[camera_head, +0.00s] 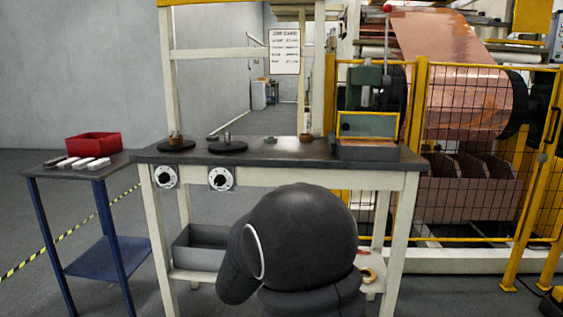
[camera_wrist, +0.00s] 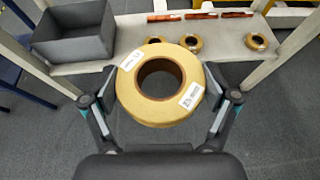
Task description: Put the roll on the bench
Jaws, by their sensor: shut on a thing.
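A large tan roll (camera_wrist: 160,113) with white labels and a dark core fills the middle of the wrist view. My gripper (camera_wrist: 160,77) is shut on it, one finger on each side. The roll is held in front of the bench's lower shelf (camera_wrist: 115,59), above the floor. The bench (camera_head: 283,157) has a dark top and cream legs, and stands across the middle of the head view. My dark arm covers part of its front there and hides the gripper and held roll.
A grey bin (camera_wrist: 75,35), smaller rolls (camera_wrist: 192,43) and copper-coloured bars (camera_wrist: 195,16) lie on the lower shelf. Two round dark plates (camera_head: 227,147) and a green machine (camera_head: 365,92) stand on the benchtop; its middle has clear room. A side table (camera_head: 77,171) stands left, yellow fencing right.

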